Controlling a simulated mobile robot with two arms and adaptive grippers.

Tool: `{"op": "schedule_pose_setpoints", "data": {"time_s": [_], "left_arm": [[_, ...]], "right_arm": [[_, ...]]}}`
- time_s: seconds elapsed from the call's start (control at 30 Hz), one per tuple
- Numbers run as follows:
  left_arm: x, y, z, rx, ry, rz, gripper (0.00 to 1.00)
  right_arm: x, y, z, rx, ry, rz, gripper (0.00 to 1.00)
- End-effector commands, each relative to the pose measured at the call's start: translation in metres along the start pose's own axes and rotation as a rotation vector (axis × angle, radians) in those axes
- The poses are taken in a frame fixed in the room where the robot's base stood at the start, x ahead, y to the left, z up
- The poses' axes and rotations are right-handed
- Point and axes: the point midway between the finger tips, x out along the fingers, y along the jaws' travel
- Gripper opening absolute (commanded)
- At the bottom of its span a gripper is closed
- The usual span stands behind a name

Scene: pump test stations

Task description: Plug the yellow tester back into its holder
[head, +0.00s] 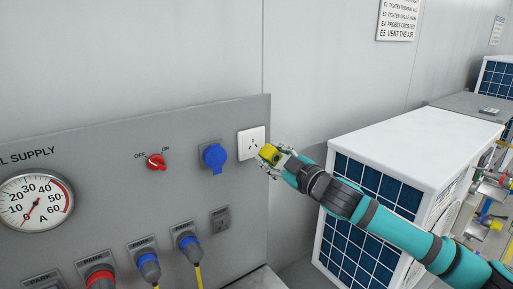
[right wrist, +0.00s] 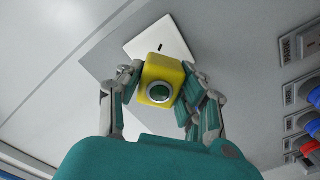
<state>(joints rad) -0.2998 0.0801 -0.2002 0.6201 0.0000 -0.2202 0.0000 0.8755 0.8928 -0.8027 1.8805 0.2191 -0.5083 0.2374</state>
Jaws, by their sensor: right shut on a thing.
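The yellow tester (head: 269,153) is a small block held at the tip of my right gripper (head: 274,157), just in front of the lower right of a white socket plate (head: 249,138). In the right wrist view the tester (right wrist: 154,69) sits between the two fingers and shows a round green lens facing the camera. The white plate (right wrist: 160,33) lies behind it there. The tester's far side is hidden, so I cannot tell whether it touches the plate. Which fitting is its holder is not marked. My left gripper is not in view.
A white unit (head: 400,150) with blue grilles stands at right, near my right arm.

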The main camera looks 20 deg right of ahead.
Motion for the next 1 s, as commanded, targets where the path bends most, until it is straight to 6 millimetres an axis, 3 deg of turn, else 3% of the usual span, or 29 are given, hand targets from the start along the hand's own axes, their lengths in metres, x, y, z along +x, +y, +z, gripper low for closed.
{"op": "schedule_pose_setpoints", "data": {"time_s": [0.27, 0.4, 0.57, 0.8, 1.0], "left_arm": [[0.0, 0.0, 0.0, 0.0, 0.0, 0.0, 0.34], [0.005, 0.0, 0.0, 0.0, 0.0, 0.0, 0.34], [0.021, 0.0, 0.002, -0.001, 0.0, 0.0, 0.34], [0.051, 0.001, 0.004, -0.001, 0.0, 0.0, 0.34], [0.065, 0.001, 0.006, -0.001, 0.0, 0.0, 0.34]], "right_arm": [[0.0, 0.0, 0.0, 0.0, 0.001, 0.0, 0.0], [0.002, -0.015, 0.004, 0.016, 0.008, -0.01, 0.0], [0.007, -0.071, 0.019, 0.083, 0.037, -0.041, 0.0], [0.003, -0.173, 0.059, 0.257, 0.052, -0.048, 0.0], [-0.009, -0.22, 0.092, 0.365, 0.019, -0.016, 0.0]]}}
